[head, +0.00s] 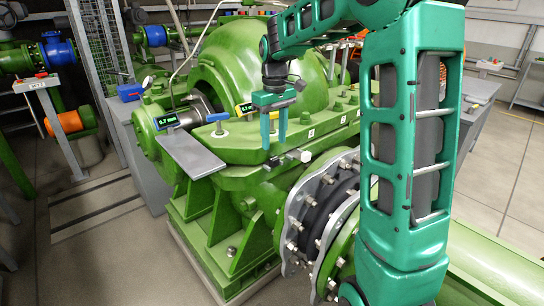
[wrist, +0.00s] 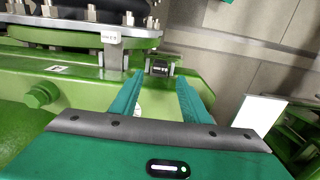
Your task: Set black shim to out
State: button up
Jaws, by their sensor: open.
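My gripper (head: 273,146) is open and empty, pointing down over the green flange of the split case. In the wrist view its two teal fingers (wrist: 158,82) stand apart. A small dark block, which looks like the black shim (wrist: 160,67), sits at the flange edge just beyond the fingertips, roughly in line with the gap. It also shows in the head view as a small dark piece (head: 273,162) just below the fingertips. I cannot tell how far it is pushed in or pulled out.
A pale tagged block (head: 300,156) sits close to the right of the dark piece. Bolts stand along the green case (head: 228,150). A bolted coupling (head: 318,214) is at right below.

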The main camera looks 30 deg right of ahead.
aim_at(274, 158)
notch_tip(274, 158, down, 6)
jog(key=shift+f, duration=0.25)
